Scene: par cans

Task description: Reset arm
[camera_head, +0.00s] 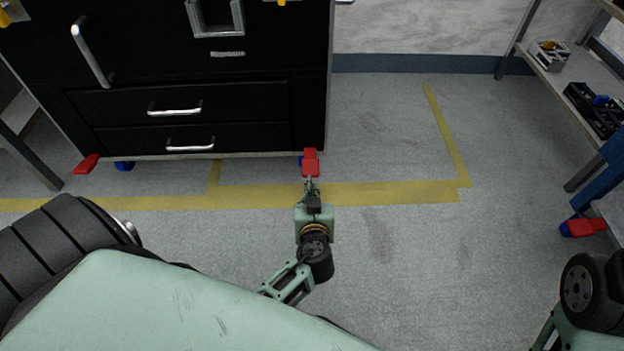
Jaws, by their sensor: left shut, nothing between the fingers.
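My left gripper (312,186) shows near the middle of the view, pointing up the picture toward the black cabinet (197,104). Its fingers are shut with nothing visible between them. It overlaps in the picture with the yellow floor line and lies just below a red caster pedal (310,162) at the cabinet's right corner; whether they touch cannot be told. Part of my right arm shows at the lower right edge, but its gripper is out of view.
The cabinet has silver handles and another red pedal (87,164) at lower left. A shelf with small boxes (549,55) and black trays (597,109) stands at right. Yellow tape (390,192) marks the grey floor (400,255), which is clear between cabinet and shelf.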

